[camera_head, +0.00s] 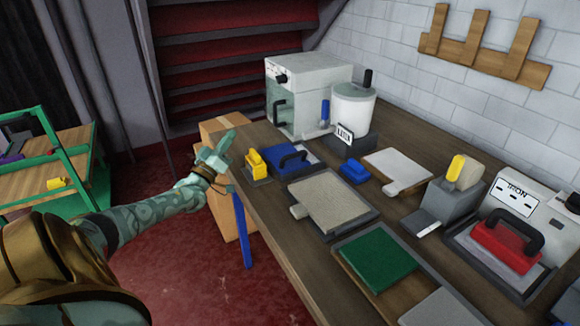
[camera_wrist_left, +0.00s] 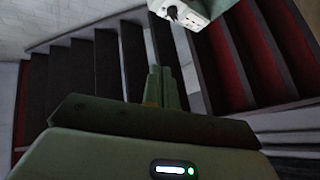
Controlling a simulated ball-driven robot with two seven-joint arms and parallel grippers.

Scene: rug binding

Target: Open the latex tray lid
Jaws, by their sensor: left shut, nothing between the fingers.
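A blue lid with a dark arched handle (camera_head: 293,158) lies flat on a grey tray near the far left part of the bench. It looks like the latex tray lid, and it sits down on the tray. My left gripper (camera_head: 222,147) is at the bench's left edge, left of the blue lid and apart from it. Its fingers are shut and empty; they show together in the left wrist view (camera_wrist_left: 164,86). The lid cannot be made out in the left wrist view. My right gripper is not in view.
A yellow-handled tool (camera_head: 257,164) stands between my left gripper and the blue lid. Behind are a white machine (camera_head: 310,95) and a white pot (camera_head: 353,108). A beige pad (camera_head: 332,200), a green pad (camera_head: 377,258) and an iron (camera_head: 508,243) are nearer. Cardboard boxes (camera_head: 222,124) stand beside the bench.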

